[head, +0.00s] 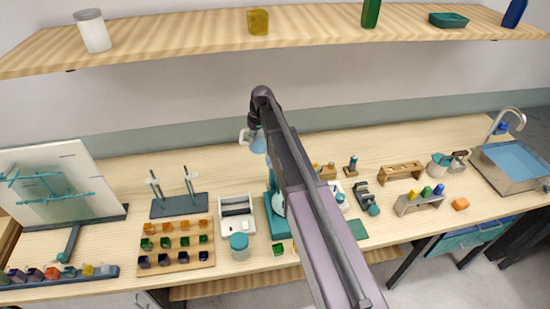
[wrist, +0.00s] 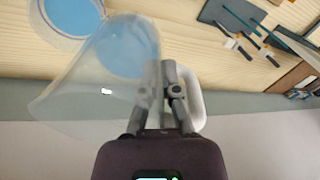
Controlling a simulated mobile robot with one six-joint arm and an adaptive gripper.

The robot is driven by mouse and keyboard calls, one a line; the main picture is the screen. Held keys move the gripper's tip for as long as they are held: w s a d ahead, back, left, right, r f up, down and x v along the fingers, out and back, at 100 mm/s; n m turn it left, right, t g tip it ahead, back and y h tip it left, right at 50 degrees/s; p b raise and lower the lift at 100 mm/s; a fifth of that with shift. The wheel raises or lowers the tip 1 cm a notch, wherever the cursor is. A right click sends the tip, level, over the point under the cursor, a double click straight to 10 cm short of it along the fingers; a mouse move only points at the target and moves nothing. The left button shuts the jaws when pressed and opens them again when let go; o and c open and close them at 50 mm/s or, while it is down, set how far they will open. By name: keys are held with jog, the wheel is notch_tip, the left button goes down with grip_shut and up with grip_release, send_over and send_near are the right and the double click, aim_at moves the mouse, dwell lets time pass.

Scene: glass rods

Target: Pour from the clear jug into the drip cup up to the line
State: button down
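The clear jug (wrist: 95,90) is in my gripper (wrist: 168,92) in the wrist view, with blue liquid showing through its wall. The fingers are closed around its pale handle (wrist: 192,98). In the head view the jug (head: 258,143) hangs above the back of the bench, beside the end of my arm. Its exact tilt is hard to tell. A round, pale-rimmed vessel with blue inside (wrist: 72,12) shows beyond the jug in the wrist view, apart from it. I cannot tell whether it is the drip cup, and no fill line is readable.
A dark stand with rods (head: 179,206), a tray of coloured cubes (head: 178,262) and a white device (head: 238,213) are on the bench at left. A teal stand (head: 276,222) is partly behind my arm. A shelf (head: 180,38) runs above. A sink (head: 514,163) is far right.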

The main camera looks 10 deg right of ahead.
jog(key=s+r+p, duration=0.3)
jog(key=s, duration=0.6)
jog(key=shift+s, duration=0.4)
jog(key=shift+f, duration=0.1)
dwell(0.5)
